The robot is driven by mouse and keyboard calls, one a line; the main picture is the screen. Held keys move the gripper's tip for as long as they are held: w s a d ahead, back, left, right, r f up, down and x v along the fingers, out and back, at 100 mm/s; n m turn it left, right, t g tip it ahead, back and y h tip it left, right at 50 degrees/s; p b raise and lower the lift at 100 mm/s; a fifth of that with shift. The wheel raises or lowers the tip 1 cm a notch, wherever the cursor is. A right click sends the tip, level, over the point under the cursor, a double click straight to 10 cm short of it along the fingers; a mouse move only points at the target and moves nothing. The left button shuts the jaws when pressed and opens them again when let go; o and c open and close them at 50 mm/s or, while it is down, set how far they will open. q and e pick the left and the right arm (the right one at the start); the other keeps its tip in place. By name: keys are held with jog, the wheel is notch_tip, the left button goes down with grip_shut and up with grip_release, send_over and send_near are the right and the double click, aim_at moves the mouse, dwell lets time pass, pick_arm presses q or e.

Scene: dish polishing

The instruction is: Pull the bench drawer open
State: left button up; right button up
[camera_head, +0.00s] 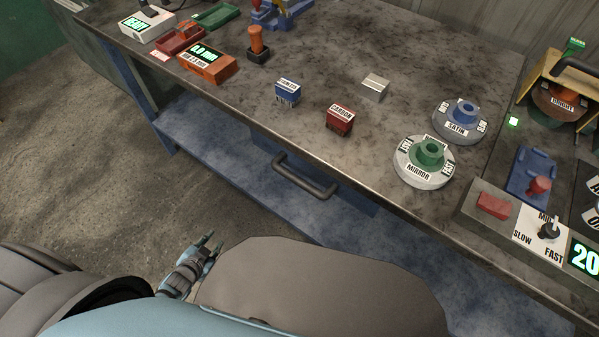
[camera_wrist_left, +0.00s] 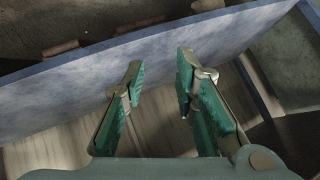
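The bench drawer (camera_head: 262,141) is under the front edge of the workbench, mostly hidden beneath the top. Its dark bar handle (camera_head: 305,184) sticks out below the bench edge. My left gripper (camera_head: 212,243) is low in front of the bench, to the lower left of the handle and clear of it. In the left wrist view its two green-padded fingers (camera_wrist_left: 157,85) are apart with nothing between them. A blue panel crosses behind them; I cannot tell which bench part it is. My right gripper is not in view.
The bench top (camera_head: 300,55) carries labelled blocks, including a red one (camera_head: 340,120), and round MIRROR (camera_head: 424,172) and SATIN wheels. A control box (camera_head: 490,205) stands at the right. A blue lower shelf (camera_head: 215,135) runs under the bench. The floor at left is clear.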

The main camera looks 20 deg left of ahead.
aim_at(289, 179)
pick_arm(q)
jog(key=w+d+r+m+t+h+b, duration=0.25)
jog(key=w+r+m+h, duration=0.35)
jog(key=r, duration=0.3)
jog(key=w+d+r+m+t+h+b, duration=0.2)
jog(key=w+r+m+t+h, duration=0.15)
jog(key=w+r+m, duration=0.45)
jog(key=s+d+r+m+g+h+b, duration=0.25)
jog(key=d+r+m+g+h, duration=0.4)
jog(key=m+g, duration=0.35)
jog(key=shift+m+t, duration=0.4)
jog(key=shift+t, duration=0.1)
jog(key=x, duration=0.8)
jog(key=r+x, duration=0.1)
jog(key=x, duration=0.3)
jog(key=shift+s+d, duration=0.3)
jog(key=shift+d, duration=0.15)
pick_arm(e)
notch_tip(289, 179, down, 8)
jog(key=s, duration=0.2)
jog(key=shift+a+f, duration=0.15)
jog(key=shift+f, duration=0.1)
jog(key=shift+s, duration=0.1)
pick_arm(q)
grip_shut()
